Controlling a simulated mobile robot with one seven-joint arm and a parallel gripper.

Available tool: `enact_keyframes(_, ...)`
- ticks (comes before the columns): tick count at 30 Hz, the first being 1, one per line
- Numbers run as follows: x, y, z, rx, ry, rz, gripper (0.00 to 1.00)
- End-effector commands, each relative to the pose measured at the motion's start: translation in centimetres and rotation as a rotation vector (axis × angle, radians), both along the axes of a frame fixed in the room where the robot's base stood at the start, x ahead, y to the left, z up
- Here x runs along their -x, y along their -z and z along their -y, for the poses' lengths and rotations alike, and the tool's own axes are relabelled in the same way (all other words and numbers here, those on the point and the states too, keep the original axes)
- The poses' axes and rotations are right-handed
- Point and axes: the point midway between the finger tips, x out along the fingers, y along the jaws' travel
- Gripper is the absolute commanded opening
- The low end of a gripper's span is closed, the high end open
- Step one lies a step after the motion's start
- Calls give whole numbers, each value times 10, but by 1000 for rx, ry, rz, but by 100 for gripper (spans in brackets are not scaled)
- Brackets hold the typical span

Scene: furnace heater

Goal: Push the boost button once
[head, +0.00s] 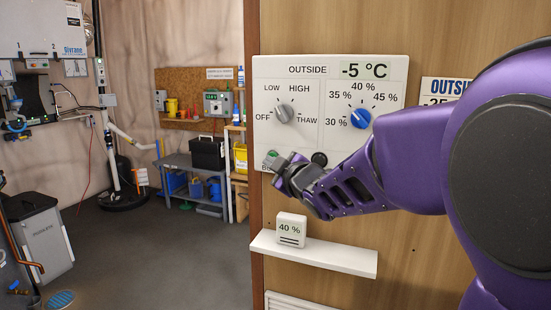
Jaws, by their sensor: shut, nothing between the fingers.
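A white control panel (325,97) is fixed to the wooden wall. It carries a grey knob (285,111) with OFF, LOW, HIGH and THAW marks, a blue knob (361,118) with percent marks, and a display (364,71) reading -5 °C. A green button (272,155) sits at the panel's lower left, with a label below it mostly hidden by my gripper; I cannot read it fully. My gripper (275,165) is shut and empty, its tip at or just in front of the green button. I cannot tell whether they touch. A dark round knob (319,159) is to its right.
A white shelf (315,253) below the panel holds a small white device (291,230) reading 40 %. A sign (440,90) is partly hidden by my purple arm. To the left, a workbench (195,171) stands across the room, with open floor before it.

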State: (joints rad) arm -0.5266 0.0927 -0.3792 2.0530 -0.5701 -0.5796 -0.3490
Motion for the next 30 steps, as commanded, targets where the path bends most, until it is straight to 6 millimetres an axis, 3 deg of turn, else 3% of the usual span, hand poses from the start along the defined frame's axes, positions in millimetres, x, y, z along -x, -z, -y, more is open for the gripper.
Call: enact_keyframes(30,-8,0,3,0,1,1,0)
